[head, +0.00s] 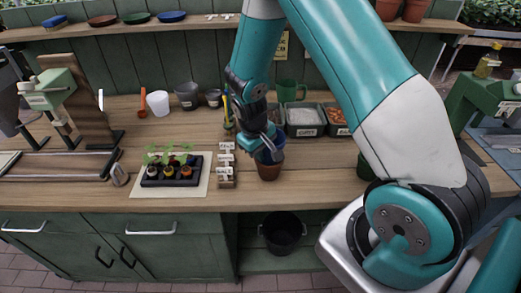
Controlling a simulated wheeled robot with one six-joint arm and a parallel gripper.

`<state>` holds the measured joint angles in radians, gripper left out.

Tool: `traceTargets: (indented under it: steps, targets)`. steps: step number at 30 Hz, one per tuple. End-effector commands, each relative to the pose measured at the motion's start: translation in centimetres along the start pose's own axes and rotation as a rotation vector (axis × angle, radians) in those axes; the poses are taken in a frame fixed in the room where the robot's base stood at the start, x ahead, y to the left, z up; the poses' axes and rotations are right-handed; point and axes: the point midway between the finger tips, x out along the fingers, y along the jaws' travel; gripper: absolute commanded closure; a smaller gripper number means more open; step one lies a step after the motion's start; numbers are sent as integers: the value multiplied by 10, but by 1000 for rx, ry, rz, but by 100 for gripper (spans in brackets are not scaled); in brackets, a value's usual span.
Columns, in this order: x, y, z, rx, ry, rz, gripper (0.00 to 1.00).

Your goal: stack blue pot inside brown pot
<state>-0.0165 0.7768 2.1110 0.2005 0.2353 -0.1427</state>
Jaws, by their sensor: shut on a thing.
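The brown pot (268,172) stands upright on the wooden bench, near its front edge and right of the tag block. The blue pot (273,156) is directly at the brown pot's mouth, its lower part meeting or overlapping the brown rim. I cannot tell how far down inside it sits. My gripper (267,145) is shut on the blue pot from above and hides part of its rim.
A black tray of seedlings (172,177) on a pale mat and a block of white tags (226,167) are left of the pots. Bare bench lies right of the brown pot.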

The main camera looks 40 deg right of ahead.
Motion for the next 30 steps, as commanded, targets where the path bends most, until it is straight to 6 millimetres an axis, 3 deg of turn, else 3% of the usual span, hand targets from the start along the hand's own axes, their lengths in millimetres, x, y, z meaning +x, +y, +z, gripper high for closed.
traceTargets:
  steps: [4,14,15,18,30]
  targets:
    - [10,-2,0,0,0,0,100]
    - [10,-2,0,0,0,0,100]
    - [10,-2,0,0,0,0,82]
    - [10,-2,0,0,0,0,60]
    - [2,-2,-1,1,4,1,60]
